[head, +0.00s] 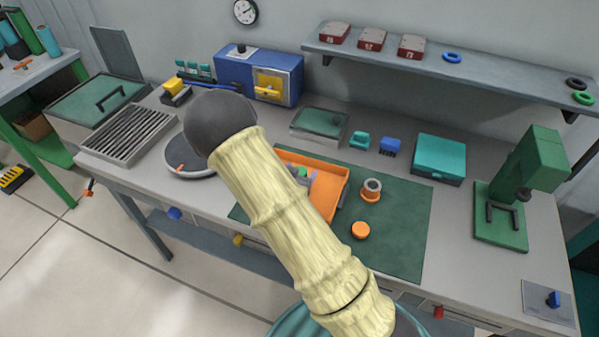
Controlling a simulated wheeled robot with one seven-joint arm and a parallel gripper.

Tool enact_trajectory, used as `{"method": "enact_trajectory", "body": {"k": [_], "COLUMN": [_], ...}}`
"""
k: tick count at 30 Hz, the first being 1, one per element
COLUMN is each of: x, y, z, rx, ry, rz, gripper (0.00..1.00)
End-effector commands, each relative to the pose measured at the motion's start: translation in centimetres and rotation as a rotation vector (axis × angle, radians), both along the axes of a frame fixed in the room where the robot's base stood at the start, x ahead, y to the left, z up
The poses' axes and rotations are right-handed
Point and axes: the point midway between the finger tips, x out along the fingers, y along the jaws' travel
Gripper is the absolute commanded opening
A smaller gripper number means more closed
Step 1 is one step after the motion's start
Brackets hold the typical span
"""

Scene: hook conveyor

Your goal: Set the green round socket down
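A small green piece (303,172), perhaps the green round socket, shows just past the edge of my arm, over the orange tray (334,180). Most of it is hidden, so its shape is unclear. Grey parts (313,178) beside it may be my gripper or something in the tray; I cannot tell which. My pale-sleeved arm crosses the middle of the head view and covers much of the tray. Whether the fingers are open, shut or holding the green piece does not show.
On the green mat (405,235), right of the tray, are an orange-and-grey ring part (371,190) and an orange round part (360,230). Teal (359,140) and blue (390,145) connectors and a teal box (439,159) stand behind. A green press (515,195) stands right. The mat's right side is clear.

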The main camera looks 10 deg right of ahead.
Motion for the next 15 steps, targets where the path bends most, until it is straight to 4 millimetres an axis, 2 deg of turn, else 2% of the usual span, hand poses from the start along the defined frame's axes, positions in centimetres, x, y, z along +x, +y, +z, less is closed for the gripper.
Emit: {"method": "enact_trajectory", "body": {"k": [11, 15], "x": [0.0, -1.1], "y": [0.0, 1.0], "z": [0.5, 0.8], "rx": [0.0, 0.002], "ry": [0.0, 0.0], "rz": [0.0, 0.004], "gripper": [0.64, 0.64]}}
